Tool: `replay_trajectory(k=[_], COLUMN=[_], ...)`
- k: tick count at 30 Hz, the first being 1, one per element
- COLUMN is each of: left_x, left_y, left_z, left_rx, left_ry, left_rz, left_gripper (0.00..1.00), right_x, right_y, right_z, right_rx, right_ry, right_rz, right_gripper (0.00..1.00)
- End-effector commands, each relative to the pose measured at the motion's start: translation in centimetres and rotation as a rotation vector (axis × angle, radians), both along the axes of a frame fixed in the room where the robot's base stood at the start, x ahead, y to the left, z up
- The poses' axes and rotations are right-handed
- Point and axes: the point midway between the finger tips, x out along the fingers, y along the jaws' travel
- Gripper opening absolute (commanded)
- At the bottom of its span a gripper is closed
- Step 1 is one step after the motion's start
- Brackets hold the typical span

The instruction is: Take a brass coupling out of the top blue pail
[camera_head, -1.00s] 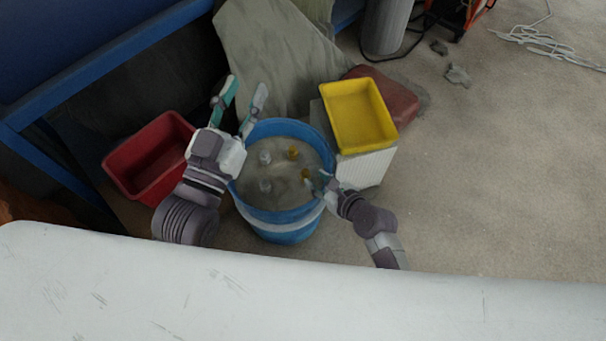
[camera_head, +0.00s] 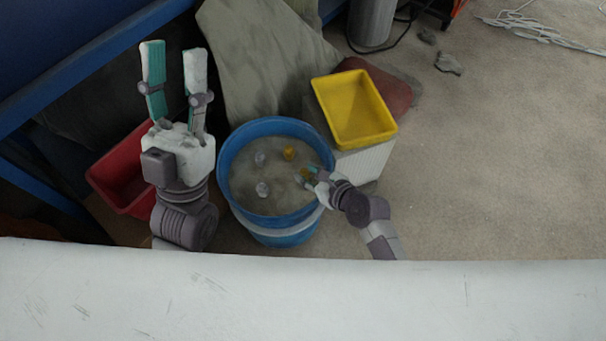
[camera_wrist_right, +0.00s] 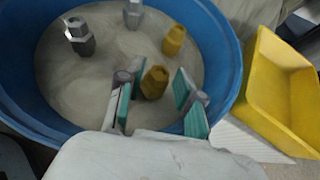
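The blue pail (camera_head: 226,185) stands in the middle of the head view, with a sand-coloured surface inside; it also shows in the right wrist view (camera_wrist_right: 228,50). Two brass couplings, one further back (camera_head: 289,153) and one nearer my right gripper (camera_wrist_right: 155,82), stand in it with two silvery fittings (camera_head: 262,189). My right gripper (camera_head: 308,177) is inside the pail's right side, open, with its fingers on either side of the nearer brass coupling; I see gaps between them. My left gripper (camera_head: 173,68) is open and empty, raised left of the pail.
A yellow bin (camera_head: 354,108) sits on a white box (camera_head: 365,165) right of the pail. A red bin (camera_head: 110,185) stands at the left, partly behind my left arm. Open floor lies at the right.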

Motion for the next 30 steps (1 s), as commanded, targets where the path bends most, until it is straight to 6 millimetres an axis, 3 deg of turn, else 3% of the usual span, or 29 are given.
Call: replay_trajectory(k=[1,7,21,30], left_x=[0.0,0.0,0.3,3.8], left_y=[0.0,0.0,-0.1,-0.6], left_z=[0.0,0.0,0.0,-2.2], left_rx=[0.0,0.0,0.006,0.079], left_ry=[0.001,0.001,0.017,0.259], left_rz=[0.0,0.0,0.001,0.015], left_gripper=[0.4,0.4,0.4,0.4], right_x=[0.0,0.0,0.0,0.0], right_y=[0.0,0.0,0.0,0.1], right_z=[0.0,0.0,0.3,2.0], right_rx=[0.0,0.0,0.0,0.003], right_ry=[0.0,0.0,-0.001,-0.002], right_rz=[0.0,0.0,-0.001,0.0], right_gripper=[0.31,0.0,0.0,0.0])
